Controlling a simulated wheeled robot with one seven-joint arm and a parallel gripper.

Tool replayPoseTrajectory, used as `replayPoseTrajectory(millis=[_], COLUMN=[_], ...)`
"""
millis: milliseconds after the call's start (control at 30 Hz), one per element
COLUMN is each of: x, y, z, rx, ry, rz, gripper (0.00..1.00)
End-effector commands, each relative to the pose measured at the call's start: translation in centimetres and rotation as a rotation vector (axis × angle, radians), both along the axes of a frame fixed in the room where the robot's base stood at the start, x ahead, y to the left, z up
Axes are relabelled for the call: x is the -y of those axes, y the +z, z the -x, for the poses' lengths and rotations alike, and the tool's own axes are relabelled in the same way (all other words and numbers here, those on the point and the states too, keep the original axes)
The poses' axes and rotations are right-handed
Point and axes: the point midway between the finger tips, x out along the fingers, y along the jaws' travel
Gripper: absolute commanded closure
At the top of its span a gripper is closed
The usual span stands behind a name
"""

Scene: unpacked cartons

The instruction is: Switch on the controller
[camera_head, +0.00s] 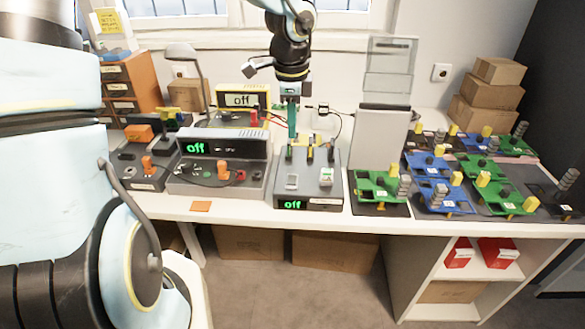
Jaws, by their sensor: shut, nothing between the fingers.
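Three devices show the word "off", and I cannot tell by name which is the controller. A low grey box (309,187) in the middle has a green "off" display on its front, pale switch-like parts on top and several dark and yellow upright parts at its back. A wider grey unit (258,179) to its left has a larger green "off" display and orange and red parts. A yellow-framed meter (257,99) behind also reads "off". My gripper (292,133) points down with teal fingers shut, above or behind the back of the low box; contact is unclear.
Green and blue circuit boards (440,194) cover the right of the white table (254,213). A tall grey case (380,140) stands right of my gripper. Thin cables run near the meter. An orange square (201,206) lies at the front. Cartons (487,100) are stacked at the back right.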

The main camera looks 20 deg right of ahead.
Motion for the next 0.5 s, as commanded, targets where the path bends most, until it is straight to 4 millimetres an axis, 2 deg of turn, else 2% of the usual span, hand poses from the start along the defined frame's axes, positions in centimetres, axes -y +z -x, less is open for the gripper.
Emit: replayPoseTrajectory(millis=[167,500], x=[0.1,0.5], y=[-2.8,-9.7], z=[-0.1,-0.9], rx=[-0.005,-0.005], ry=[-0.003,-0.002], rz=[-0.003,-0.003], gripper=[1.0,1.0])
